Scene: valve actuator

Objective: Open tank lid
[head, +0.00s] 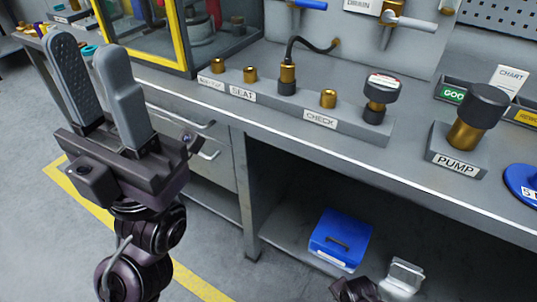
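My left gripper (84,50) is raised at the left of the head view, in front of the bench. Its two grey fingers point up with a gap between them and nothing in it. A glass-walled case with a yellow frame (180,45) stands on the bench at the upper left, behind and to the right of the gripper and apart from it. Its top is cut off by the picture edge, and no part is clearly recognisable as a tank lid. The fingers of my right gripper do not show; only a dark part, probably of my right arm, shows at the bottom edge.
The grey bench holds a fitting rail (350,125) with brass fittings and a black knob (381,88). A PUMP block (458,160) and a blue disc (524,184) stand at right. A blue box (340,238) lies on the lower shelf. Floor at left is clear.

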